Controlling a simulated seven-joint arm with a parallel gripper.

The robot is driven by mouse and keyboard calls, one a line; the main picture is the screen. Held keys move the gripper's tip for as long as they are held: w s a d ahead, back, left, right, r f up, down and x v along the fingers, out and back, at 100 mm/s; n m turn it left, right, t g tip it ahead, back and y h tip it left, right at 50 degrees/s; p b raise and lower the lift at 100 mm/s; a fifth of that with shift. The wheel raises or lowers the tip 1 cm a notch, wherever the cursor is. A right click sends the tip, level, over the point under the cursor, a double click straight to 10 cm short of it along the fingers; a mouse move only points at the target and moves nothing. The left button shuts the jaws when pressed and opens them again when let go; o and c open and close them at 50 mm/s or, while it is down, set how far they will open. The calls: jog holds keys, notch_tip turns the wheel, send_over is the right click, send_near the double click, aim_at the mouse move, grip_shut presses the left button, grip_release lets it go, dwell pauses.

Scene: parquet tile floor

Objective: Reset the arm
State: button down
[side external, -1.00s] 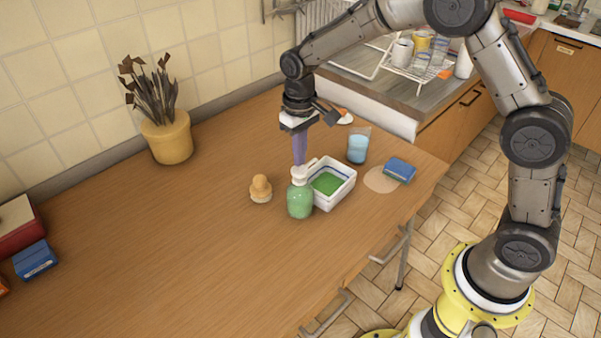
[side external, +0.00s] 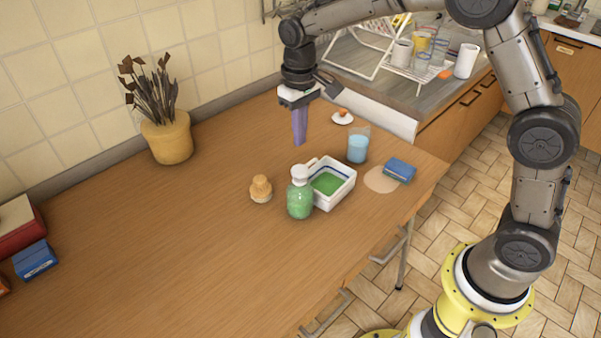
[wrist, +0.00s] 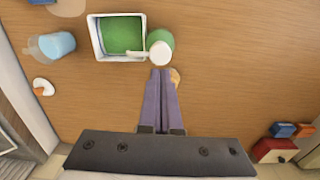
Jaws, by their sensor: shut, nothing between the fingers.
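My gripper (side external: 299,143) has purple fingers that are shut with nothing between them. In the side view it hangs fingers down above the wooden table, behind and above the green bottle with a white top (side external: 300,196). In the wrist view the shut fingers (wrist: 161,72) point toward the bottle (wrist: 161,46), and they hide part of the small tan wooden object (wrist: 176,77). In the side view that object (side external: 261,189) stands left of the bottle. A white square dish with green inside (side external: 345,190) sits right beside the bottle.
A glass of blue liquid (side external: 358,147), a blue box (side external: 400,169) and a small white dish with an orange item (side external: 343,117) stand to the right. A potted plant (side external: 168,138) is by the wall. The table's (side external: 160,250) left front is largely clear.

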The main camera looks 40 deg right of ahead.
jog(key=shift+r, duration=0.1)
jog(key=s+d+r+t, duration=0.4)
jog(key=s+r, duration=1)
jog(key=r, duration=0.1)
jog(key=s+f, duration=0.3)
jog(key=s, duration=0.4)
jog(key=s+d+f+t, duration=0.1)
jog(key=s+f, duration=0.2)
jog(key=s, duration=0.4)
jog(key=shift+s+d+f+t, duration=0.15)
jog(key=shift+s+d+t, duration=0.15)
jog(key=shift+s, duration=0.05)
